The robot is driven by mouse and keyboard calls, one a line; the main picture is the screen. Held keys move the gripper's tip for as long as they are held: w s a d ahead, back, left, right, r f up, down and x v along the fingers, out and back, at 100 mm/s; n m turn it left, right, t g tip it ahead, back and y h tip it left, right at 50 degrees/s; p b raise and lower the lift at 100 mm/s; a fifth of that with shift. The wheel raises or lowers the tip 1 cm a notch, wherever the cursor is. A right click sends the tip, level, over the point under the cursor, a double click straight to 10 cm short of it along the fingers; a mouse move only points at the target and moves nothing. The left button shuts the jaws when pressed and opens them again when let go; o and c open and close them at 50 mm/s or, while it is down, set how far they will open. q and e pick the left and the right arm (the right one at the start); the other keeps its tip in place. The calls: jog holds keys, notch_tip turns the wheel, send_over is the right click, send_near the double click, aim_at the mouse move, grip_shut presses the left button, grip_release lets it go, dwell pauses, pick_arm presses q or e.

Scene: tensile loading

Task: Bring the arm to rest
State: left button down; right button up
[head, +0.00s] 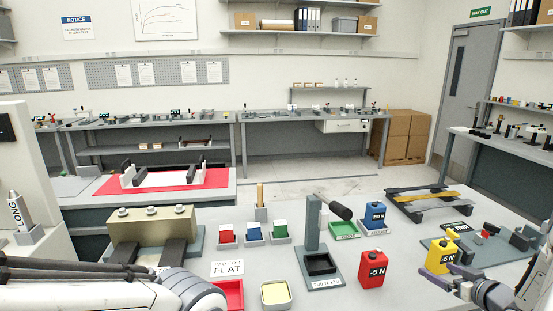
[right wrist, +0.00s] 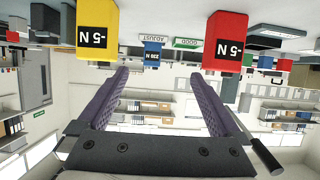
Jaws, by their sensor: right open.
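My right arm enters the head view at the lower right. Its gripper (head: 462,282) is just in front of the yellow -5 N block (head: 441,257); I cannot tell from the head view whether they touch. In the right wrist view, which is upside down, the two purple fingers (right wrist: 158,76) are spread apart with nothing between them. The yellow block (right wrist: 97,28) and the red -5 N block (right wrist: 226,42) appear beyond the fingertips. My left arm's grey and white links cross the bottom left of the head view; its gripper is not seen.
The red block (head: 372,268) and blue block (head: 375,217) stand on the table left of the right gripper. A grey stand (head: 312,235) with a black handle rises mid-table. A black rack (head: 428,200) lies behind. Bare tabletop (head: 405,285) lies between the red block and gripper.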

jog(key=w+a+r+n+g+h, duration=0.1)
jog(key=w+a+r+g, duration=0.1)
jog(key=a, duration=0.9)
jog(key=w+a+r+n+g+h, duration=0.1)
jog(key=w+a+r+g, duration=0.15)
jog(key=a, duration=0.75)
jog(key=s+a+r+n+g+y, duration=0.1)
jog(key=s+a+r+g, duration=0.15)
jog(key=s+a, duration=0.95)
jog(key=s+a+n+g, duration=0.1)
jog(key=s+a+g, duration=0.2)
jog(key=s, duration=0.7)
jog(key=s+a+n+g, duration=0.2)
jog(key=s+a+g, duration=0.1)
jog(key=s+a, duration=0.4)
jog(key=s, duration=0.3)
jog(key=shift+s+a+f+y, duration=0.25)
jog(key=shift+s+y, duration=0.1)
jog(key=shift+y, duration=0.05)
